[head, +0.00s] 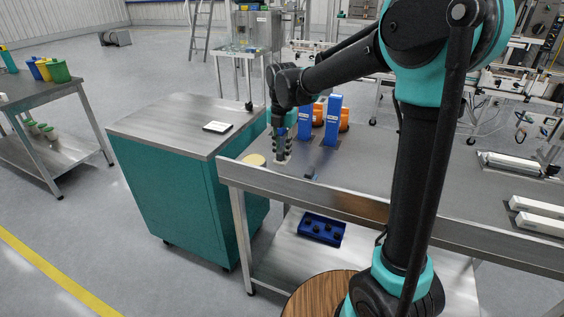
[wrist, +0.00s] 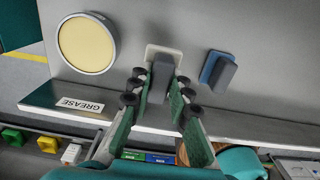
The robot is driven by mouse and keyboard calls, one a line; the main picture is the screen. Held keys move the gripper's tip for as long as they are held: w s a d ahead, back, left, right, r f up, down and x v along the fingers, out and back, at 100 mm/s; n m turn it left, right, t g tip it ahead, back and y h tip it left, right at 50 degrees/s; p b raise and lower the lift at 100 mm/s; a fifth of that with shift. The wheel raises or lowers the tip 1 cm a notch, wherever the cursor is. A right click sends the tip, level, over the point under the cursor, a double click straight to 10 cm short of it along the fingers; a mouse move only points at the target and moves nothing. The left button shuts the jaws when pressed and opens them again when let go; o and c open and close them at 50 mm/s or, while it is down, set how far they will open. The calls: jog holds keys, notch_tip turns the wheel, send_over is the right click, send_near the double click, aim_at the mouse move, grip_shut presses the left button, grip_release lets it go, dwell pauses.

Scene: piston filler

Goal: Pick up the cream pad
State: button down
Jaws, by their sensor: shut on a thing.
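The cream pad (wrist: 151,50) is a pale, rounded square with a dark grey block-like grip (wrist: 161,76) on it, seen in the wrist view. My gripper (wrist: 162,84) has its green fingers closed on both sides of that grip. In the head view, my gripper (head: 282,142) points down at the left end of the steel table. The pad is at or very close to the table surface; I cannot tell whether it touches. Much of it is hidden under the grip.
A round grease tin (wrist: 87,43) with pale yellow contents stands left of the pad, near the GREASE label (wrist: 79,104). A blue pad with a grey grip (wrist: 218,70) lies to the right. Blue upright holders (head: 332,121) and orange items (head: 344,118) stand behind my gripper.

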aim_at(282, 150)
notch_tip(282, 150, up, 15)
jog(key=shift+f, duration=0.2)
